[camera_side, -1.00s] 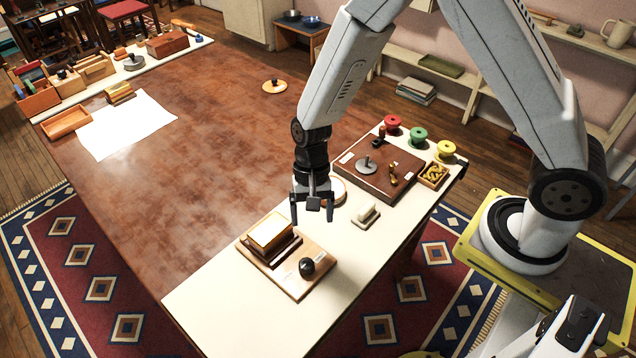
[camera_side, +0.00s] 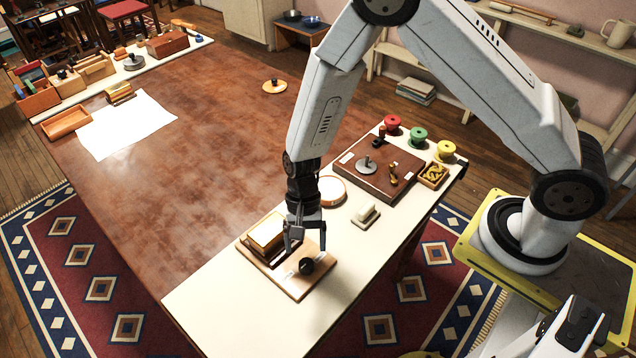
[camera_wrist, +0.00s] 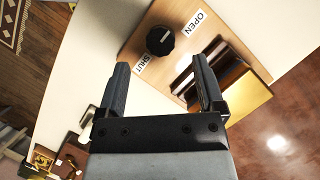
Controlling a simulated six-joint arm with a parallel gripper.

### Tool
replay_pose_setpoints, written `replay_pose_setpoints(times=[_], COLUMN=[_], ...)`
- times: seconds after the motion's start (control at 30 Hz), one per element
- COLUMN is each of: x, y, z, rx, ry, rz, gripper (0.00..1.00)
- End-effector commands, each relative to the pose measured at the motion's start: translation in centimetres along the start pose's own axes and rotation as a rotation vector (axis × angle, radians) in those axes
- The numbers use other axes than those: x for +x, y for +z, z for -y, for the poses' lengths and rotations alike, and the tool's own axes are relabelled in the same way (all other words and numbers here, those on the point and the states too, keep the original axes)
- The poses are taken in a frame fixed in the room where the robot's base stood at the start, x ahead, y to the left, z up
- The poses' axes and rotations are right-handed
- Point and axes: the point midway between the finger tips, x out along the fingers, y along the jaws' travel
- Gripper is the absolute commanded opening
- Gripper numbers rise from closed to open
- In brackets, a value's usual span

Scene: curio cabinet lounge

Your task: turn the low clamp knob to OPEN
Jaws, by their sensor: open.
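The low clamp knob (camera_side: 306,266) is a round black knob on a light wooden board (camera_side: 287,282) at the near end of the cream tabletop. In the wrist view the knob (camera_wrist: 160,40) stands ahead of the fingers, with a white SHUT label (camera_wrist: 145,66) below it and an OPEN label (camera_wrist: 194,23) to its right. A pale mark on the knob's top points between the labels. A clamp block with a yellow top (camera_side: 267,234) sits on the same board. My gripper (camera_side: 308,242) is open and empty, above the board and apart from the knob.
A round pale disc (camera_side: 331,190) and a small whitish block (camera_side: 366,215) lie behind my gripper. The cream surface (camera_side: 245,320) before the wooden board is clear.

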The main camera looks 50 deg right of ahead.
Motion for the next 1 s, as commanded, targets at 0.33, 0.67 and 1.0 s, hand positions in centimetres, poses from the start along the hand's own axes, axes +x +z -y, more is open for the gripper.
replay_pose_setpoints(times=[0.33,0.67,1.0], x=[3.6,4.6,4.6], y=[0.0,0.0,0.0], z=[0.0,0.0,0.0], rx=[-0.001,0.000,0.000], ry=[0.002,0.000,0.000], rz=[0.000,-0.001,-0.001], gripper=[0.87,0.87,0.33])
